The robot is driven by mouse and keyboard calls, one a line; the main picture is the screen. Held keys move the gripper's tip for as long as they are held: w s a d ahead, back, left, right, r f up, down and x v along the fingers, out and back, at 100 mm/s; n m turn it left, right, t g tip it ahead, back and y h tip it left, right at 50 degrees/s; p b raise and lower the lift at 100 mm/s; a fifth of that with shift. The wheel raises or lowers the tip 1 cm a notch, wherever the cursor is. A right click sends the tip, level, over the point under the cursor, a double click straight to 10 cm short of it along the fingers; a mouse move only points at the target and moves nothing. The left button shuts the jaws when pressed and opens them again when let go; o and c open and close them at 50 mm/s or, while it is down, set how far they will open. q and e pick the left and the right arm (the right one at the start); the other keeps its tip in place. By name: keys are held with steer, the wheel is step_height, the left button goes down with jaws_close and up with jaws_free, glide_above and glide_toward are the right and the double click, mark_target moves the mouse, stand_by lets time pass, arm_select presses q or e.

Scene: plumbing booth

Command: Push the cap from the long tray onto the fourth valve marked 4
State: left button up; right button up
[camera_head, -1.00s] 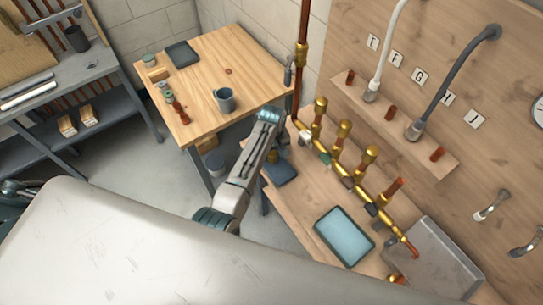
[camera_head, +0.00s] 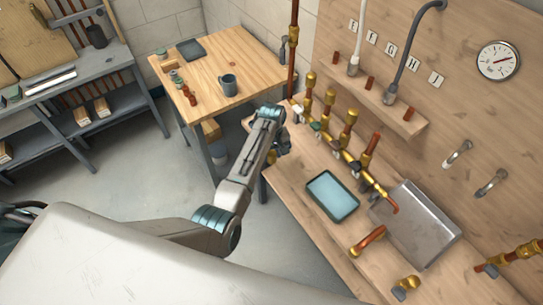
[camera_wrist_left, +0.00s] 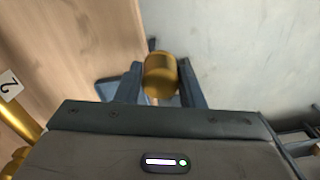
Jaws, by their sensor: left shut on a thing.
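A short gold-brass cap (camera_wrist_left: 160,75) is between the two fingers of my left gripper (camera_wrist_left: 158,88) in the left wrist view. My left gripper is shut on it. Three valves carry brass tops, such as the third (camera_head: 350,117). The fourth post along the row (camera_head: 371,145) shows bare copper at its top. My right gripper is not in view.
A blue-rimmed tray (camera_head: 331,210) and a grey metal plate (camera_head: 425,225) lie near the valves. Copper and brass fittings (camera_head: 369,240) lie at the bench front. A wall shelf (camera_head: 385,110) with hoses stands behind. A number 2 tag (camera_wrist_left: 9,84) shows at left.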

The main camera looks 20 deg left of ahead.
mark_target(272, 153)
arm_select(q)
steer(key=shift+r, duration=1.2)
steer(key=shift+s+r, duration=0.1)
steer(key=shift+r, duration=0.8)
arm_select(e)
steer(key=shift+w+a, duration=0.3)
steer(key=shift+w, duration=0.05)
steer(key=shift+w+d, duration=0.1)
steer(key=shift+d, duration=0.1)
